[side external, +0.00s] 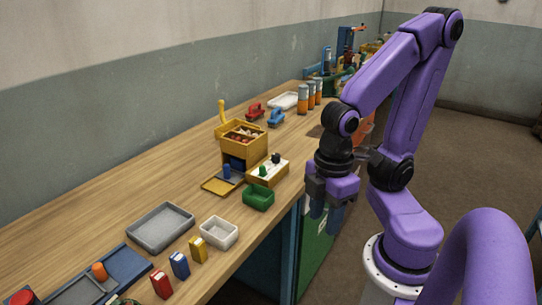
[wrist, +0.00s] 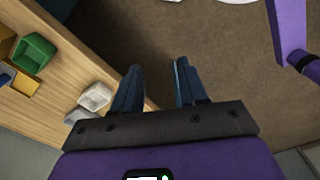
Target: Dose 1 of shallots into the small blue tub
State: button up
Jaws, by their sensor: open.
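A yellow dispenser box (side external: 258,149) stands on the bench, with round reddish-brown things, likely the shallots (side external: 243,134), in its open top. A yellow lever (side external: 221,110) sticks up at its back left. Its lower front opening is dark blue inside, with a small blue peg (side external: 227,171) in front. I cannot make out a small blue tub; a small green tub (side external: 258,197) stands at the bench edge and also shows in the wrist view (wrist: 34,51). My gripper (side external: 327,213) is open and empty, pointing down beyond the bench edge; its fingers (wrist: 157,90) are apart over the floor.
A white tub (side external: 219,232), grey tray (side external: 160,227) and several small coloured boxes (side external: 179,264) stand nearer the camera. A yellow block with green and black knobs (side external: 268,171) stands between dispenser and green tub. Orange-grey cylinders (side external: 311,94) stand farther back. The bench's wall side is mostly clear.

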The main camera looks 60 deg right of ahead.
dwell(0.4)
jog(key=o, duration=0.3)
jog(key=shift+w, duration=0.1)
jog(key=w+d+r+m, duration=0.2)
jog(key=w+d+m, duration=0.1)
jog(key=w, duration=0.8)
jog(key=w+d+r+m, duration=0.2)
jog(key=w+d+r, duration=0.1)
jog(key=w, duration=0.7)
jog(key=r+m, duration=0.1)
jog(key=m, duration=0.4)
send_over(276, 155)
notch_tip(276, 155, down, 17)
jog(key=shift+d, duration=0.15)
jog(key=c, duration=1)
